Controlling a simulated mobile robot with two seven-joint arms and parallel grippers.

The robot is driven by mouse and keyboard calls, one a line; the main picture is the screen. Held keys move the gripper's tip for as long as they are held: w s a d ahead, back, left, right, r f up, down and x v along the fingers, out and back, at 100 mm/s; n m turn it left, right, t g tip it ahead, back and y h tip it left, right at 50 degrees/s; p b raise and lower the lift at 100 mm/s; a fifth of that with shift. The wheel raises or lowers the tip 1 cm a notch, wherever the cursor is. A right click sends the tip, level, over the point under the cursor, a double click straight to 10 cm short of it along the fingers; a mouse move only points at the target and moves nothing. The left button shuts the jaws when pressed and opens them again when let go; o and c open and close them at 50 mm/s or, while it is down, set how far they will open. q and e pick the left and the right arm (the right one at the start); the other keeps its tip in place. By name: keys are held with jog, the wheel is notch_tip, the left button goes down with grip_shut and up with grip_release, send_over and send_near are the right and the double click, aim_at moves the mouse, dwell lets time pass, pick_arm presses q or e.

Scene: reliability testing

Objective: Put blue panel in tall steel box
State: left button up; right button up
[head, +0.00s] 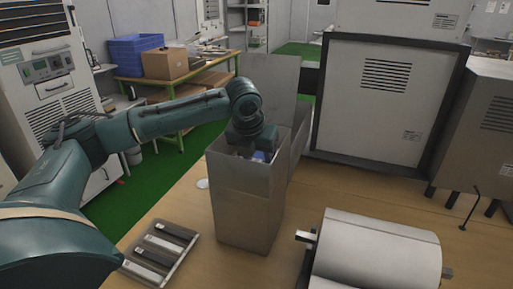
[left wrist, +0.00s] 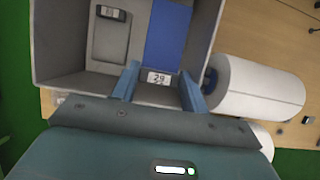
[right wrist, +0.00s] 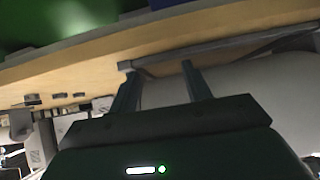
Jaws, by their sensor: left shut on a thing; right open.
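The tall steel box (head: 245,205) stands upright and open-topped on the wooden table; its inside wall shows in the left wrist view (left wrist: 60,45). My left gripper (head: 252,150) points down at the box's opening. It is shut on the blue panel (left wrist: 167,35), near the end with a white "29" label. The panel reaches into the box; a bit of blue shows at the opening in the head view (head: 260,156). Whether it touches the bottom is hidden. My right gripper (right wrist: 160,85) is open and empty, outside the head view.
A grey panel with a label (left wrist: 108,35) is also inside the box. A tray (head: 181,264) with several dark and grey panels lies left of the box. A large white roller (head: 375,250) lies to the right.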

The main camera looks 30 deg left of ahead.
pick_arm(q)
jog(key=shift+f, duration=0.1)
jog(key=o, duration=1)
jog(key=shift+a, duration=0.1)
jog(key=shift+o, duration=0.2)
pick_arm(e)
jog(key=shift+a, duration=0.1)
pick_arm(q)
jog(key=shift+d, duration=0.2)
jog(key=a+v, duration=0.1)
jog(key=v, duration=1.2)
jog(key=shift+b, duration=0.35)
pick_arm(e)
jog(key=shift+w, duration=0.1)
pick_arm(q)
jog(key=shift+s, duration=0.1)
pick_arm(e)
jog(key=shift+f, duration=0.15)
